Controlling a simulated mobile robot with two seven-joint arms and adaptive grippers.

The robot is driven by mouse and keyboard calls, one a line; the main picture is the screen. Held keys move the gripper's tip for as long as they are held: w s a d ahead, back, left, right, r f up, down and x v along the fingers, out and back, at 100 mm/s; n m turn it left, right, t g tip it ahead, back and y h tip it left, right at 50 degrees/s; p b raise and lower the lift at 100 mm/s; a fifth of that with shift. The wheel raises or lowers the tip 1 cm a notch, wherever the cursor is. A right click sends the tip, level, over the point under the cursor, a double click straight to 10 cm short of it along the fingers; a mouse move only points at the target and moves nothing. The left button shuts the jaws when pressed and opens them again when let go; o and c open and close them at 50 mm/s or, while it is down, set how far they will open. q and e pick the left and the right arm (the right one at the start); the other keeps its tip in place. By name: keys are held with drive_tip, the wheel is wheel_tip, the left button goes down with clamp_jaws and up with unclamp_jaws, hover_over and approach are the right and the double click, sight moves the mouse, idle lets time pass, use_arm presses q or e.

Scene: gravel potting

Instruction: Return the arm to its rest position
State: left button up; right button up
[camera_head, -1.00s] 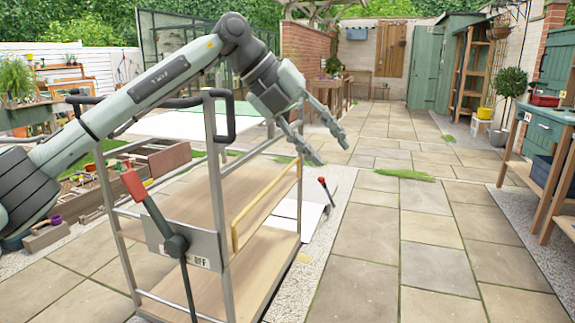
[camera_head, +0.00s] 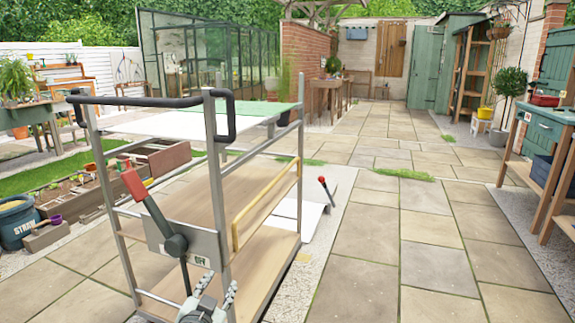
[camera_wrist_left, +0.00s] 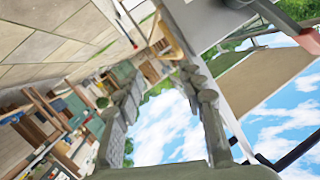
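My left gripper (camera_head: 217,287) shows at the bottom of the head view, in front of the trolley's lower part, fingers pointing up. In the left wrist view its two fingers (camera_wrist_left: 163,85) stand apart with nothing between them, so it is open and empty. The rest of my left arm is out of the head view. My right arm and right gripper are not in view.
A metal-framed trolley (camera_head: 218,190) with wooden shelves stands close in front, its red-handled lever (camera_head: 133,184) near my gripper. A raised planter (camera_head: 168,160) and a dark bucket (camera_head: 16,225) are at left. A workbench (camera_head: 545,135) is at right. The paving (camera_head: 420,220) is clear.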

use_arm(q)
drive_tip(key=s+a+f+n+g+y, duration=0.1)
drive_tip(key=s+a+f+g, duration=0.2)
drive_tip(key=s+f, duration=0.4)
drive_tip(key=s+a+f+n+g+y, duration=0.1)
drive_tip(key=s+a+f+g, duration=0.25)
drive_tip(key=s+f, duration=0.35)
drive_tip(key=s+a+f+g, duration=0.2)
drive_tip(key=s+f, duration=0.3)
drive_tip(key=s, duration=0.5)
drive_tip(key=s+a+f+n+g, duration=0.1)
drive_tip(key=s+a+f+g, duration=0.1)
drive_tip(key=s+f, duration=0.4)
drive_tip(key=s+g, duration=0.1)
drive_tip(key=s, duration=0.2)
drive_tip(key=shift+s+a+f+n+g, duration=0.15)
drive_tip(key=shift+s+n+g, duration=0.15)
drive_tip(key=shift+s+g, duration=0.1)
